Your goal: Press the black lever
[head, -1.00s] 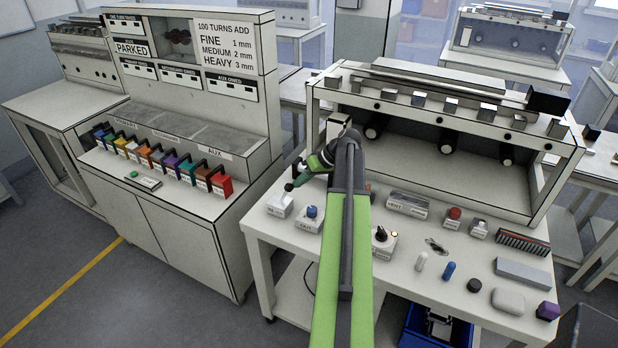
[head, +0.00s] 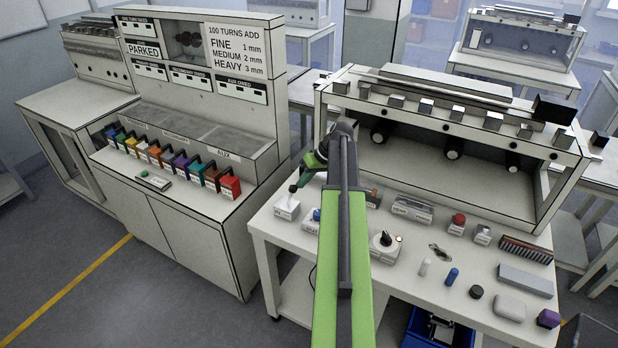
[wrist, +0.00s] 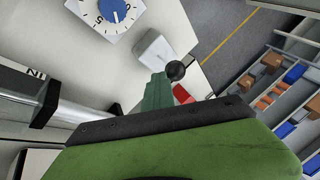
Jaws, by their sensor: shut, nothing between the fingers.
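The black lever, with a round ball tip (wrist: 176,70), stands at a white box (wrist: 153,48) in the wrist view. In the head view, the lever tip (head: 292,188) shows above that box (head: 287,208), at the bench's left front corner. My gripper (head: 300,181) is shut and empty, angled down close beside the lever. In the wrist view, my green fingers (wrist: 157,92) reach up to just below the ball. I cannot tell whether they touch it. The lower part of the lever is mostly hidden.
A blue dial (wrist: 112,10) on a white plate is beside the lever box. A black rotary switch (head: 386,239) and several small parts lie along the bench front. A white-framed rack (head: 440,118) stands behind. A cabinet with coloured bins (head: 180,160) is left, across a gap.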

